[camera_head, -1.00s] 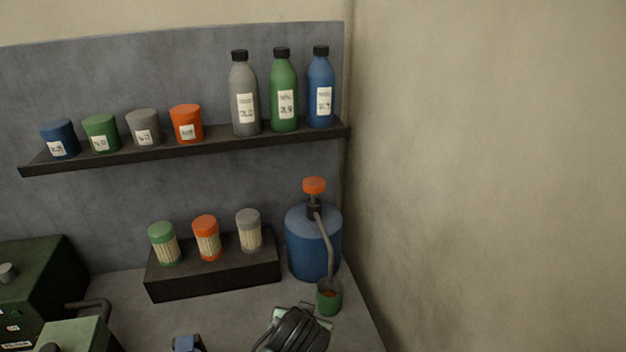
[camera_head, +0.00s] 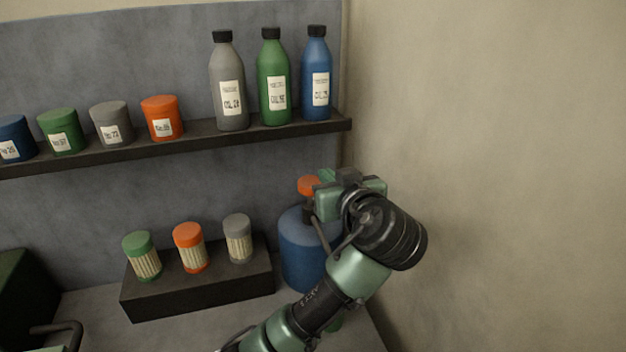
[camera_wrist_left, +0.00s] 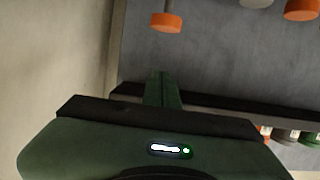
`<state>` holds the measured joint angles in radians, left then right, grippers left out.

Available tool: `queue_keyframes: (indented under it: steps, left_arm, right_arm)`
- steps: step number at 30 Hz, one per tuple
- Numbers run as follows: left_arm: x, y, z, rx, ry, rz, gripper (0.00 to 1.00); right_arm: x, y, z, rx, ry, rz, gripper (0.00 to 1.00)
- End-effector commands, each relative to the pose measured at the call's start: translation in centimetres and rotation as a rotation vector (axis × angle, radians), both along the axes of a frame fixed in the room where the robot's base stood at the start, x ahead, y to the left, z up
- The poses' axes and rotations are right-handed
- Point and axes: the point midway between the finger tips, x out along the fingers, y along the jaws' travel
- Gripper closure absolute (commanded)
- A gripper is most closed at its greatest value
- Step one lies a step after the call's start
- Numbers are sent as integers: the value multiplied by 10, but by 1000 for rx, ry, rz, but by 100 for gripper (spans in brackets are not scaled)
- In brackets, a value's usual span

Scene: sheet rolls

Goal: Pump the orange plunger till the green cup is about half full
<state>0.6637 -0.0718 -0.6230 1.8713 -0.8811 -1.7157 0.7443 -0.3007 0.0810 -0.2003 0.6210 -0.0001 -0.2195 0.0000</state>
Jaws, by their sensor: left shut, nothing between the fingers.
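The orange plunger (camera_head: 308,185) stands up on top of the blue pump container (camera_head: 300,250), and it also shows in the left wrist view (camera_wrist_left: 166,22). My left gripper (camera_head: 326,177) is beside the plunger's right edge in the head view. In the left wrist view its fingers (camera_wrist_left: 163,88) are together and empty, with a visible gap between the tips and the plunger. Only a sliver of the green cup (camera_head: 333,326) shows behind my left arm, so its contents are hidden. My right gripper is not in view.
A shelf (camera_head: 200,146) with cans and several bottles runs above the pump. A dark block (camera_head: 200,290) with three capped filters stands left of the pump. A bare wall (camera_head: 520,180) closes off the right side.

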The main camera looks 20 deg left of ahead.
Motion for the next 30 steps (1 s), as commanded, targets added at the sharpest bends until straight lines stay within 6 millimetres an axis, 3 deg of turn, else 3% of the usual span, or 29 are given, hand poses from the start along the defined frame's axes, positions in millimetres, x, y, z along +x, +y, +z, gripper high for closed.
queue_keyframes:
  steps: [8, 21, 24, 30]
  left_arm:
    - [13, 10, -2, 4, 3, 2, 100]
    - [83, 58, -25, 4, 6, 1, 100]
    - [80, 56, -44, 3, 8, 0, 100]
    - [80, 55, -62, 1, 4, 0, 100]
  right_arm:
    - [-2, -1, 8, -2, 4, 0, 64]
    - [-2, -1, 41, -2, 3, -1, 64]
    - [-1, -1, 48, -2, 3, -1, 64]
    - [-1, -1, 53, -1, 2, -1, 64]
